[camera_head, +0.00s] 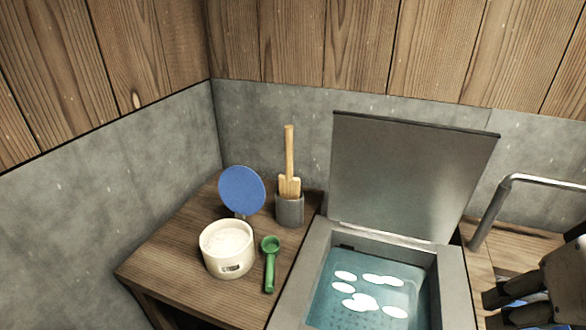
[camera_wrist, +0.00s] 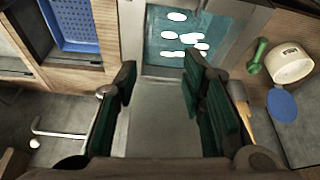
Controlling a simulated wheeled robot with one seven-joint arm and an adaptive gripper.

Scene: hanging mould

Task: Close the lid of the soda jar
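The soda jar (camera_head: 228,258) is a cream tub of white powder on the wooden side table. Its blue round lid (camera_head: 241,190) stands raised at the jar's back edge, so the jar is open. In the wrist view the jar (camera_wrist: 291,66) is at the upper right, with the blue lid (camera_wrist: 283,104) below it. My gripper (camera_head: 500,300) is at the lower right edge of the head view, far to the right of the jar. In the wrist view my gripper (camera_wrist: 160,90) has its dark green finger pads wide apart, with nothing between them.
A green scoop (camera_head: 270,262) lies right of the jar. A grey holder (camera_head: 290,210) with wooden utensils stands behind it. A water basin (camera_head: 315,262) with white pieces and a raised metal lid (camera_head: 410,175) lies between jar and gripper. A metal pipe (camera_head: 490,212) stands at right.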

